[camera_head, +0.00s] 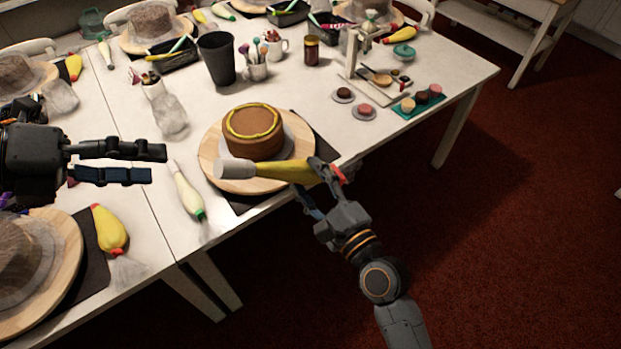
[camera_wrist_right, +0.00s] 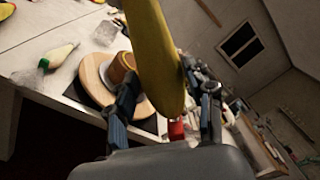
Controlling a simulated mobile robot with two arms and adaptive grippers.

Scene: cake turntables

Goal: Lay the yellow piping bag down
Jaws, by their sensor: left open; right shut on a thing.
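The yellow piping bag (camera_head: 285,171) is in my right gripper (camera_head: 322,180), which is shut on it. In the head view the bag lies level, with its pale end pointing left, in front of the brown cake (camera_head: 253,131). The cake has a yellow ring on top and sits on a round wooden turntable (camera_head: 297,131). In the right wrist view the yellow bag (camera_wrist_right: 158,60) fills the middle between the fingers of my right gripper (camera_wrist_right: 165,110). My left gripper (camera_head: 160,163) is open and empty at the left, over the table.
A cream piping bag with a green tip (camera_head: 186,193) lies left of the turntable. Another yellow bag (camera_head: 109,230) lies at lower left. A black cup (camera_head: 217,58), crumpled plastic (camera_head: 170,117) and small cakes (camera_head: 365,110) stand farther back. Bare table shows around the cream bag.

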